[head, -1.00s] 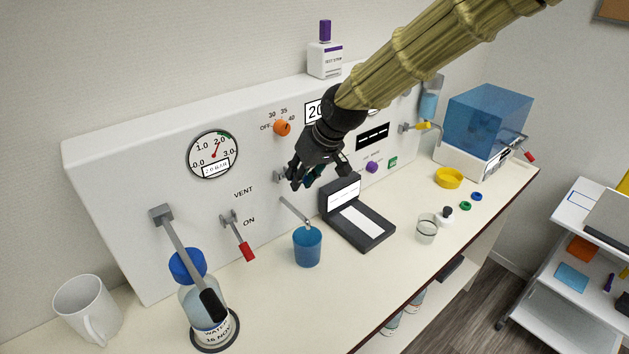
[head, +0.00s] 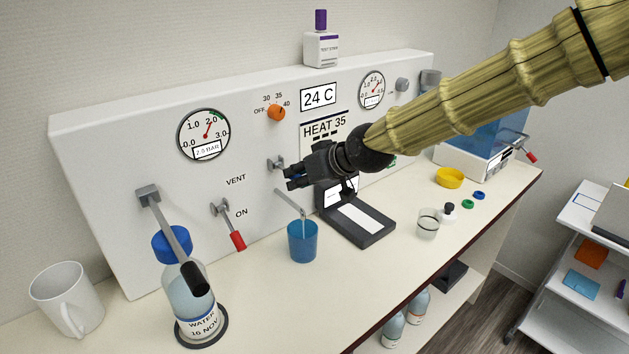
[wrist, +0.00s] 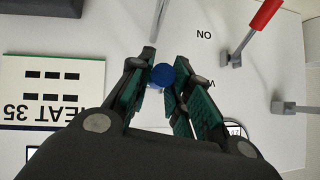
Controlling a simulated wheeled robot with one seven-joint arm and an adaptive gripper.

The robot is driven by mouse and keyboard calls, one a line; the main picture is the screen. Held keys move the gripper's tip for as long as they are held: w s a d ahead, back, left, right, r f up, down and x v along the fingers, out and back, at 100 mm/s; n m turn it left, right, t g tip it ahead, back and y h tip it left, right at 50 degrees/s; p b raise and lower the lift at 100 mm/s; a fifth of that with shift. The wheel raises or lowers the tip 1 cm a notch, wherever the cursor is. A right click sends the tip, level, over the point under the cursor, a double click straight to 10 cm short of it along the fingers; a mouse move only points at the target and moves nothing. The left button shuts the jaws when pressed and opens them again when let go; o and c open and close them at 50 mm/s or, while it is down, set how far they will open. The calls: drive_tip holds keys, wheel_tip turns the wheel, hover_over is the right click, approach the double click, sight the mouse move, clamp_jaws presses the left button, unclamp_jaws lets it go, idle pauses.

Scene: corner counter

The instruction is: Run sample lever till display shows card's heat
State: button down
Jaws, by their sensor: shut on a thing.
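My gripper (head: 291,178) is at the panel, just right of the grey sample valve mount (head: 275,163). In the wrist view its green-padded fingers (wrist: 160,92) are closed around the blue knob (wrist: 162,75) of the sample lever. The fingers hide most of the lever in the head view. Below it a spout (head: 290,201) points into a blue cup (head: 302,243), and a thin stream appears to fall from it. The display (head: 318,97) reads 24 C. The card (head: 325,128) on the panel reads HEAT 35.
An orange dial (head: 276,113) marked OFF, 30, 35, 40 is above the valve. A red-handled lever (head: 236,240) and a lever above the water bottle (head: 181,290) are to the left.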

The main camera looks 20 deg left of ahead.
idle(0.4)
drive_tip(key=c, duration=1.3)
unclamp_jaws()
drive_tip(key=v, duration=1.2)
drive_tip(key=shift+f, duration=0.1)
